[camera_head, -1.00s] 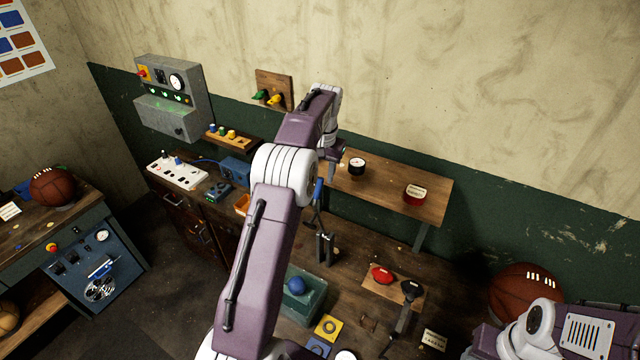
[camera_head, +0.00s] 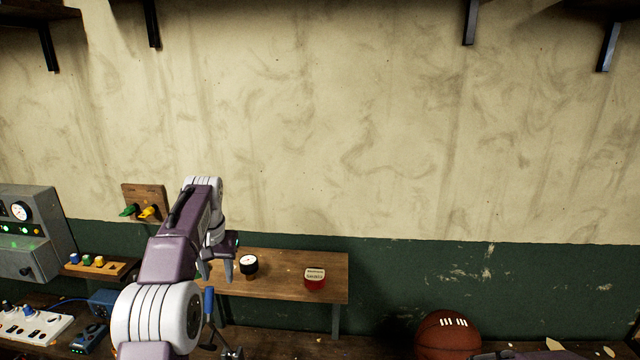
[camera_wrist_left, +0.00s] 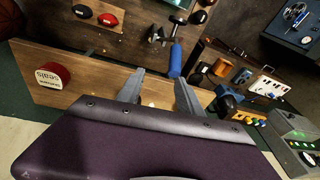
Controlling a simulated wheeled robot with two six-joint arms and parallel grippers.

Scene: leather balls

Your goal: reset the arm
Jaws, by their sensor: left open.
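My left arm (camera_head: 172,255) reaches up from the lower left in the head view. Its gripper (camera_head: 217,270) is open and empty, pointing down over the left part of a small wooden shelf (camera_head: 285,262). It is just left of a black gauge with a white face (camera_head: 249,261). In the left wrist view the two fingers (camera_wrist_left: 160,93) are apart, with the shelf board and a blue handle (camera_wrist_left: 175,60) beyond them. My right gripper is out of view; only a sliver of my right arm shows at the bottom edge.
A red tin (camera_head: 315,279) sits on the shelf's right part. A grey control box (camera_head: 38,235) and a peg board (camera_head: 145,202) are at left. A basketball (camera_head: 448,335) is at lower right. Brackets hang above; the wall between is clear.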

